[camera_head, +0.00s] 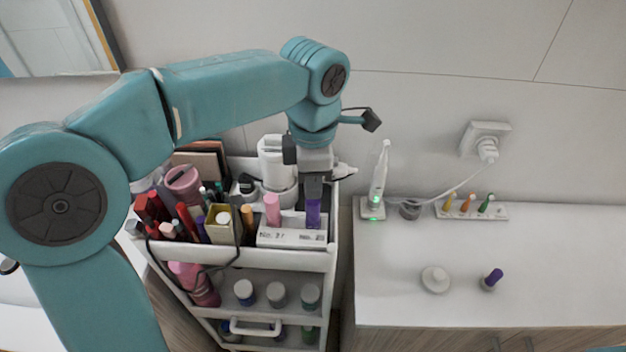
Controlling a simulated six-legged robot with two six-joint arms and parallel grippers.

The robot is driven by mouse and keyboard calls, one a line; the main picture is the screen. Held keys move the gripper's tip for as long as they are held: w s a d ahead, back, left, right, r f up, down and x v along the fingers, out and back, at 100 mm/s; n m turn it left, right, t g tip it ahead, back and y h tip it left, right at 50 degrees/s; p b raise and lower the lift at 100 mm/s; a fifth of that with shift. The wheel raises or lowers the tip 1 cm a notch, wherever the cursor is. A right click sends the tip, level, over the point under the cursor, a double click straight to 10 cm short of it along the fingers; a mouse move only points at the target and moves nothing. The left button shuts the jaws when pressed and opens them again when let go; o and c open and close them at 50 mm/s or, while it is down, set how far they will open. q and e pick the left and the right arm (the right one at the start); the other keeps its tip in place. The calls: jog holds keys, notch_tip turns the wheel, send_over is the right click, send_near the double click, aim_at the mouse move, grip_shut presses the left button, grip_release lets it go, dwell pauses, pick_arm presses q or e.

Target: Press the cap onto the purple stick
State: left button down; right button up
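A purple stick (313,213) stands upright in a white holder box (290,238) on the top tier of the cart, beside a pink stick (272,209). My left gripper (314,186) points down directly above the purple stick. A dark finger covers its upper end, so I cannot tell whether the fingers touch it, hold a cap, or are open. No separate cap shows clearly there. A small purple-topped piece (493,278) stands on the white counter at the right. My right gripper is not in view.
The cart's top tier (300,258) is crowded with cosmetics left of the holder. An electric toothbrush (379,182) stands on the counter, with a rack of small coloured pieces (472,209) and a round white lid-like piece (435,279). The counter's middle is mostly clear.

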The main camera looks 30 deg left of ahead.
pick_arm(q)
jog(key=shift+f+b, duration=0.6)
jog(key=shift+f, duration=0.25)
jog(key=shift+r, duration=0.1)
notch_tip(320, 180, up, 7)
jog(key=p, duration=0.6)
dwell(0.6)
jog(key=shift+s, duration=0.1)
